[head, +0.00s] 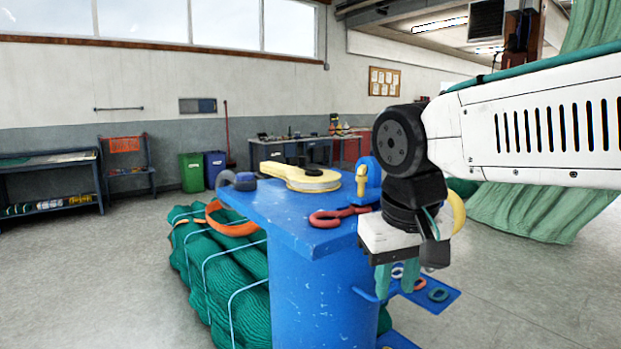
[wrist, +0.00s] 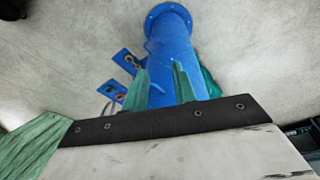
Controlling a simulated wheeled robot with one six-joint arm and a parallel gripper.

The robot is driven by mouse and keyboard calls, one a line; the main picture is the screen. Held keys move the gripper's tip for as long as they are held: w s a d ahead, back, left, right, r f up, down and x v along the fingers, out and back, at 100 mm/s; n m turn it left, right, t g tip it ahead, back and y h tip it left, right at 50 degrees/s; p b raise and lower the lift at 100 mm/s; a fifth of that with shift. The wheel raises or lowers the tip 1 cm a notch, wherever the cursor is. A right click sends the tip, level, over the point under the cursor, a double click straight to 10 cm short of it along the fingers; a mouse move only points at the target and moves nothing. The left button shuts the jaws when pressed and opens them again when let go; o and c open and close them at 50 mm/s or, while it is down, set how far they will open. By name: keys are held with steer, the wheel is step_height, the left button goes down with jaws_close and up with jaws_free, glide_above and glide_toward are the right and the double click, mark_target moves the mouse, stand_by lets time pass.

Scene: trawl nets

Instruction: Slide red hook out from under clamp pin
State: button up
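The red hook (head: 338,216) lies flat on the blue bench top (head: 285,212), near its right front edge. Its right end runs toward the blue clamp (head: 374,172), which carries a yellow pin (head: 361,182). My arm partly covers that area, and I cannot tell how the hook and pin touch. My gripper (head: 397,284) hangs to the right of the bench top, fingers down, below the hook's level and apart from it. In the wrist view, its two green fingers (wrist: 160,78) are spread with nothing between them.
A yellow tool (head: 300,178) and a grey shackle (head: 236,181) lie on the bench top. The blue pedestal (head: 312,290) stands beside my gripper, with a low blue shelf of rings (head: 436,294). Green net bundles (head: 205,265) lie left.

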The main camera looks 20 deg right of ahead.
mark_target(314, 216)
steer(key=w+a+r+m+t, duration=0.1)
steer(key=w+a+r, duration=0.2)
steer(key=w, duration=0.6)
steer(key=w+a+r+m+t+h, duration=0.1)
steer(key=w+a+r, duration=0.2)
steer(key=w+r, duration=0.4)
steer(key=w, duration=0.3)
steer(key=shift+r+m, duration=0.3)
steer(key=shift+r, duration=0.05)
steer(key=shift+x, duration=3.9)
steer(key=shift+d, duration=0.1)
jaws_close()
